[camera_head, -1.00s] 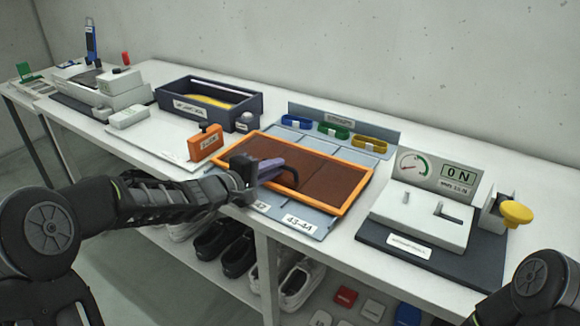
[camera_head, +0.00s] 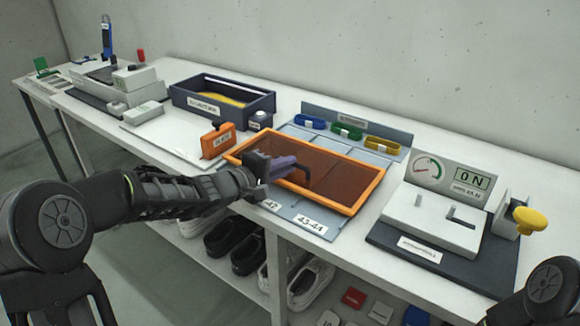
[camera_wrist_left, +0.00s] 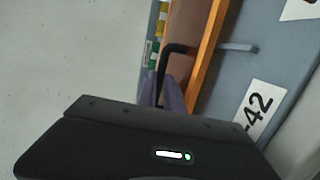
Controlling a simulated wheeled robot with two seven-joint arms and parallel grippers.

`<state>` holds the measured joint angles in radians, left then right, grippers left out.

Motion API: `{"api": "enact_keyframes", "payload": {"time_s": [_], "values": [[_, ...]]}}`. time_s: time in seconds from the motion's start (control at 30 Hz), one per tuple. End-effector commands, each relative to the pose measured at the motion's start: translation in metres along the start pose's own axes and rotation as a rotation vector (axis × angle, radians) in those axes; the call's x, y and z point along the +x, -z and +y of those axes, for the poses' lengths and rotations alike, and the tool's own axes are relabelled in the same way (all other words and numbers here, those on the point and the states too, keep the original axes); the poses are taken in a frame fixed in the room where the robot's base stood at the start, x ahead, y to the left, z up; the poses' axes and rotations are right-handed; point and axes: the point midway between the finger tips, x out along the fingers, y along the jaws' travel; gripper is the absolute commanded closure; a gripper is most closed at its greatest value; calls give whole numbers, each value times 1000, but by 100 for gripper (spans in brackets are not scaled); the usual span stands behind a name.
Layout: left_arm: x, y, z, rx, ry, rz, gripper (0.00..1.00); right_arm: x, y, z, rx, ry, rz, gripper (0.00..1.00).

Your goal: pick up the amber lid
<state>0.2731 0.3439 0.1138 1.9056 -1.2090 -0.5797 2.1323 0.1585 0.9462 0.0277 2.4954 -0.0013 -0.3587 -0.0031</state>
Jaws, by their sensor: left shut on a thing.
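The amber lid (camera_head: 338,178) is a flat brown, see-through panel with a bright orange rim and a black bar handle (camera_head: 304,168). It lies over the blue-grey divided tray (camera_head: 300,203); whether it rests on the tray or is slightly raised I cannot tell. My left gripper (camera_head: 282,165), with purple fingers, reaches over the lid's near left side and is shut on the handle. The left wrist view shows the handle (camera_wrist_left: 172,50) between the fingers and the lid's orange rim (camera_wrist_left: 207,45) beside them. My right gripper is out of frame; only part of its arm shows at bottom right.
Behind the lid are blue, green and yellow bands (camera_head: 347,132). An orange block (camera_head: 216,142) and a dark bin (camera_head: 222,100) stand to the left. A gauge fixture with a yellow knob (camera_head: 530,219) stands to the right. Shoes (camera_head: 250,252) sit on the shelf below.

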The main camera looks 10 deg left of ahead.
Motion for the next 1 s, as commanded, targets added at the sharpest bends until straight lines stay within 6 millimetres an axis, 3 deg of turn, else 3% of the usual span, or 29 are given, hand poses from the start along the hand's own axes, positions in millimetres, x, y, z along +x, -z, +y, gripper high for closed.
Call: {"api": "enact_keyframes", "payload": {"time_s": [0.3, 0.5, 1.0], "values": [[-12, -1, 63, 4, -8, -1, 100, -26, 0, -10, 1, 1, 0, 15], [-18, -1, 90, 3, -6, 0, 100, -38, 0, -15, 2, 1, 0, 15], [-18, -2, 94, 1, -5, -1, 100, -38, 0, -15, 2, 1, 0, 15]]}}
